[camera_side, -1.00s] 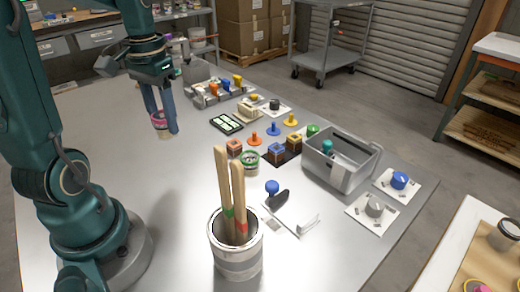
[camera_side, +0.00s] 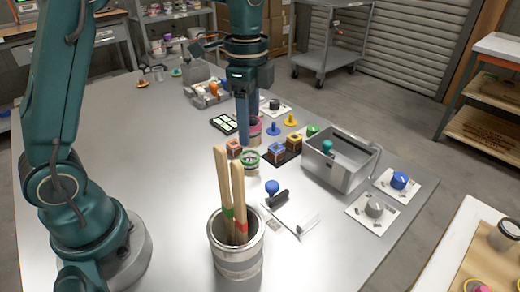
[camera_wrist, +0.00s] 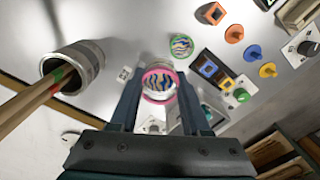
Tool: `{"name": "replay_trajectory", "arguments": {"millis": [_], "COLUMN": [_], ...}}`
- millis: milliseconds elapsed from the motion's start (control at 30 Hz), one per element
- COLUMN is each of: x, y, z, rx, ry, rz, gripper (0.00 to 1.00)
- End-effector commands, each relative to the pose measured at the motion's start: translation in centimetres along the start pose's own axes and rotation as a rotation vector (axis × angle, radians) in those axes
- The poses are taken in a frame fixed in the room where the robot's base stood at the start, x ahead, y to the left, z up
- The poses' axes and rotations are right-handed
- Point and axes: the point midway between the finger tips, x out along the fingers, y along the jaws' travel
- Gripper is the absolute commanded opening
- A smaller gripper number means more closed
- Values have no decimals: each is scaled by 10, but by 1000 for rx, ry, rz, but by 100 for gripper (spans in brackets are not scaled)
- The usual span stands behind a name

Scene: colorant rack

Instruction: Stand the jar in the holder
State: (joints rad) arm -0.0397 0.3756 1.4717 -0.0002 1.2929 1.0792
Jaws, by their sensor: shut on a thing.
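My gripper (camera_side: 246,132) is shut on a jar with a pink rim (camera_side: 256,126) and holds it over the middle of the table. In the wrist view the jar (camera_wrist: 160,82) sits between the two fingertips (camera_wrist: 158,92), its end with blue and cream waves facing the camera. In the side view the fingers partly hide it. A similar jar with a green rim (camera_side: 249,158) stands on the table nearby; it also shows in the wrist view (camera_wrist: 181,46). I cannot tell for sure which thing is the holder.
A grey open bin (camera_side: 352,178) is to the right. A can with wooden sticks (camera_side: 237,258) stands in front. A grey rack (camera_side: 200,98) is behind. The table's left part is clear.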

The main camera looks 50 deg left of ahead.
Motion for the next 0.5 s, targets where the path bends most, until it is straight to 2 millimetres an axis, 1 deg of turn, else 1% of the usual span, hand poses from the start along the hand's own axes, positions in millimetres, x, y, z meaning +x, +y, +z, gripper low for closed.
{"name": "replay_trajectory", "arguments": {"millis": [167,500], "x": [14,55], "y": [12,41], "z": [-23,-84], "rx": [18,14], "ry": [-2,-3], "rz": [4,4], "gripper": [0,0]}}
